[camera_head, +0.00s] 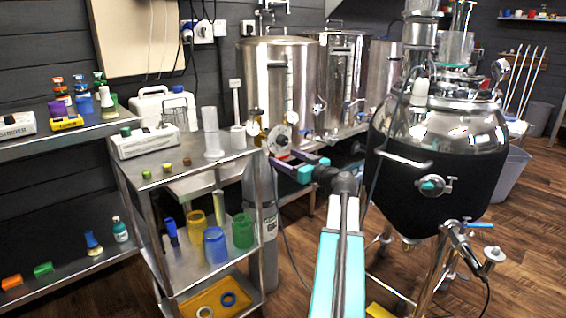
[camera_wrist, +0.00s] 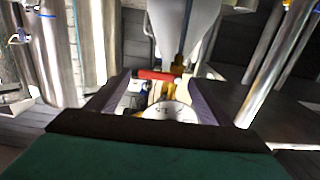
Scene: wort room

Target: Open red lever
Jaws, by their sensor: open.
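The red lever (camera_wrist: 158,75) is a short bar lying crosswise in the wrist view, on a brass-coloured valve fitting (camera_wrist: 178,87) in front of the pale gas cylinder. My gripper (camera_wrist: 158,80) is open, with one dark purple finger on each side of the lever and the gauge. I cannot tell whether a finger touches the lever. In the head view my gripper (camera_head: 287,160) is at the top of the gas cylinder (camera_head: 262,222), by a round white gauge (camera_head: 281,139). The lever is mostly hidden there by the gripper.
A metal shelf cart (camera_head: 210,165) with plastic cups stands left of the cylinder. Steel tanks (camera_head: 280,85) stand behind it. A black-jacketed kettle (camera_head: 420,190) stands close to the right of my arm. Wooden floor shows between the cart and the kettle.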

